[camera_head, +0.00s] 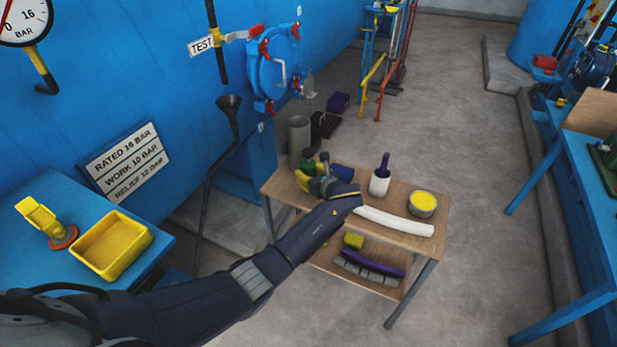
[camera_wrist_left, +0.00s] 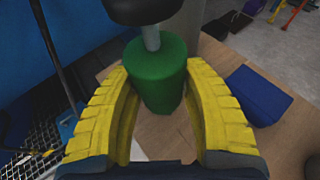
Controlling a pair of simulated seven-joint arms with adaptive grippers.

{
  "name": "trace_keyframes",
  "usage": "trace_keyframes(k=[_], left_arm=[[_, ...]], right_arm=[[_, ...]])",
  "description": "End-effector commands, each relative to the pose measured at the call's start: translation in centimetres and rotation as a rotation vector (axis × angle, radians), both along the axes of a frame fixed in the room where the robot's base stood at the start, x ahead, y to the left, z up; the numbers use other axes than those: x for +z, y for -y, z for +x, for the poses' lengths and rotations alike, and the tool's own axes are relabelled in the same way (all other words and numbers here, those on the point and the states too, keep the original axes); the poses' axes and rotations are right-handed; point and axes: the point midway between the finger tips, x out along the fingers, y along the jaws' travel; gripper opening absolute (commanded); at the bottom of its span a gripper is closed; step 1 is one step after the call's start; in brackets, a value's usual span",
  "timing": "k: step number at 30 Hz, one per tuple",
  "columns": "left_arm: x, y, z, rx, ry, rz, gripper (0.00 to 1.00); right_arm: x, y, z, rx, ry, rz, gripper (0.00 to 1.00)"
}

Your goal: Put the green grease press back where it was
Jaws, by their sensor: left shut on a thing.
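The green grease press (camera_wrist_left: 157,73) is a green cylinder with a metal rod and a black knob on top. It stands roughly upright between the yellow fingers of my left gripper (camera_wrist_left: 163,100), which are shut on it. In the head view the left gripper (camera_head: 310,178) is at the far left part of the small wooden-topped table (camera_head: 335,218), and the green press (camera_head: 310,166) shows only in part behind it. I cannot tell whether its base touches the tabletop. My right gripper is not in view.
On the table are a dark blue block (camera_head: 342,173), a white cup (camera_head: 379,183) with a purple handle in it, a yellow-filled tin (camera_head: 423,204) and a white curved strip (camera_head: 393,221). A grey cylinder (camera_head: 299,138) stands behind. A yellow tray (camera_head: 111,246) is on the left bench.

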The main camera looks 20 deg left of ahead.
Motion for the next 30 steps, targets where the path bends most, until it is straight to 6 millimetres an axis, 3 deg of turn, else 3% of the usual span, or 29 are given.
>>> trace_keyframes(k=[4,17,18,24,30], left_arm=[[-1.3,0.0,0.0,0.0,0.001,0.001,0.0],[-1.7,0.0,0.0,0.0,0.001,0.0,0.0],[-1.9,0.0,0.0,0.0,0.0,0.0,0.47],[-1.9,0.0,0.0,0.0,0.0,0.0,0.68],[-1.9,0.0,0.0,0.0,0.001,-0.001,0.68]], right_arm=[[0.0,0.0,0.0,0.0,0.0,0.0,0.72],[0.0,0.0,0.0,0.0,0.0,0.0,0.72],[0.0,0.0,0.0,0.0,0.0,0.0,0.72],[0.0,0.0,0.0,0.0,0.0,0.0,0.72],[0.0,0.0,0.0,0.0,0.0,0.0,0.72]])
